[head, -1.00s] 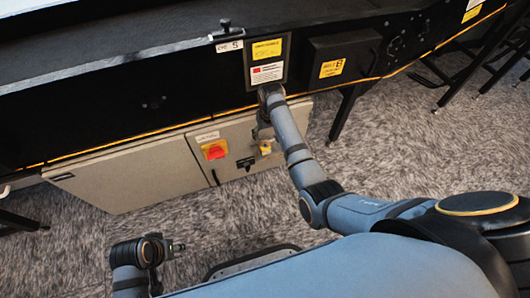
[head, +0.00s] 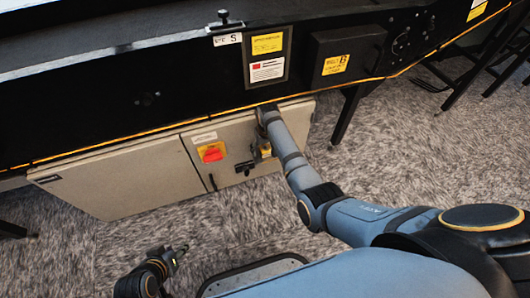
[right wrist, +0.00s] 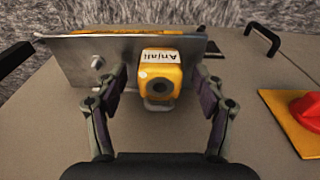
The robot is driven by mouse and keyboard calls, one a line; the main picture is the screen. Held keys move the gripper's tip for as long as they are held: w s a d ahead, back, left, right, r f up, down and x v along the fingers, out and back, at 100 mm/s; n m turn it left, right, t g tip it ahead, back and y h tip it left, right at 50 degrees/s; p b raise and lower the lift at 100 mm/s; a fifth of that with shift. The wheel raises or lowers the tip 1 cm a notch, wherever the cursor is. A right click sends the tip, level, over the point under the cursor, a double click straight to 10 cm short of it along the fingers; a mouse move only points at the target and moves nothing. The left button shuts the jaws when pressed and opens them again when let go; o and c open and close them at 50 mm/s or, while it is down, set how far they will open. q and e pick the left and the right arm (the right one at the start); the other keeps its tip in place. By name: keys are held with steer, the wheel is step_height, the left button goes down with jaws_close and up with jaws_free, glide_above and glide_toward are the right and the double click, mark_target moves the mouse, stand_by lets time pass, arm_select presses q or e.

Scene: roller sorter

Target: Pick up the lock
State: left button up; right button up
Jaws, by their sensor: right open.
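The yellow lock (right wrist: 172,76) with a white "Anjali" label sits in the middle of the right wrist view, by a bare metal plate (right wrist: 90,58). My right gripper (right wrist: 160,92) is open, with one finger on each side of the lock and a visible gap at each. In the head view a bit of the yellow lock (head: 266,150) shows at the cabinet front, partly hidden by my right arm. My left gripper (head: 179,254) is low at the left, away from the cabinet; its jaws are too small to read.
The beige cabinet (head: 110,182) hangs under the black conveyor frame (head: 90,115). A red rotary switch on a yellow plate (head: 211,152) is left of the lock; it also shows in the right wrist view (right wrist: 300,112). A black handle (right wrist: 263,35) stands out from the cabinet.

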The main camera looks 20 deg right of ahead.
steer(key=c, duration=1.3)
steer(key=shift+c, duration=0.2)
